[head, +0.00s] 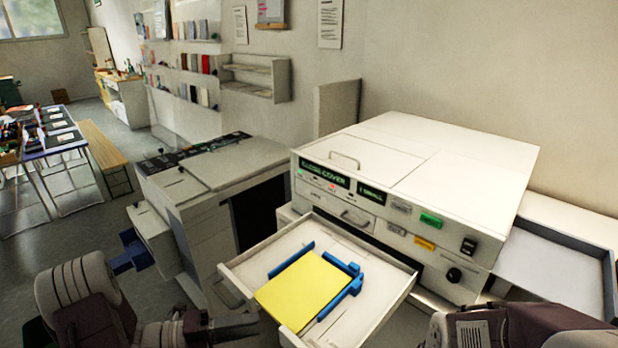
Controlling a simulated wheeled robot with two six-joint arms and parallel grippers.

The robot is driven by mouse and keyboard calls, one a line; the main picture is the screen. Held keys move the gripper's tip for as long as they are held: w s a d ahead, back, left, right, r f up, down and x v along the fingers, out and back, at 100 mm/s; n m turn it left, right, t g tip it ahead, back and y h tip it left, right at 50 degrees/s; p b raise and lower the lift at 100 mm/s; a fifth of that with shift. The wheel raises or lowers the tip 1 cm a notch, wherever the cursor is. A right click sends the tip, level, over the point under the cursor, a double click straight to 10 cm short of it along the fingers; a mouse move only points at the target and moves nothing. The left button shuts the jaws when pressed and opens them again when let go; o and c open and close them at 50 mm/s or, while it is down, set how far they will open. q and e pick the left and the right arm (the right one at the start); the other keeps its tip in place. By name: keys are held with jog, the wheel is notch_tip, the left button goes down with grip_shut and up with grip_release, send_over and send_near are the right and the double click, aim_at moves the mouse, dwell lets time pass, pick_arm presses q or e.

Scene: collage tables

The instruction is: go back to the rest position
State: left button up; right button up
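My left arm comes in at the lower left. Its dark end with my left gripper (232,328) is low in the head view, left of the pulled-out drawer's front corner. The fingertips are too dark and cut off to tell whether they are open or shut. No object shows in it. Of my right arm, only upper parts show at the bottom right edge, in front of the white machine. My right gripper is out of view.
A white machine (455,160) has its drawer (385,292) pulled out. A yellow sheet (303,288) lies inside against blue guides (340,312). A grey machine (205,190) stands to the left, a grey tray (555,275) to the right. Open floor lies at the left.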

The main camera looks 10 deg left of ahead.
pick_arm(q)
jog(key=s+d+f+m+g+y, duration=0.25)
jog(key=s+m+g+y, duration=0.3)
jog(key=m, duration=0.55)
jog(key=s+d+f+m+g+y, duration=0.2)
jog(key=s+f+m+g+y, duration=0.15)
jog(key=s+m, duration=0.55)
jog(key=w+a+m+t+y, duration=0.2)
jog(key=w+m+y, duration=0.1)
jog(key=m, duration=0.6)
jog(key=w+a+r+m+t+y, duration=0.1)
jog(key=w+m+t+y, duration=0.1)
jog(key=m, duration=0.7)
jog(key=shift+w+a+r+m+y, duration=0.25)
jog(key=shift+w+a+m+y, duration=0.15)
jog(key=shift+w+y, duration=0.45)
jog(key=shift+s, duration=0.15)
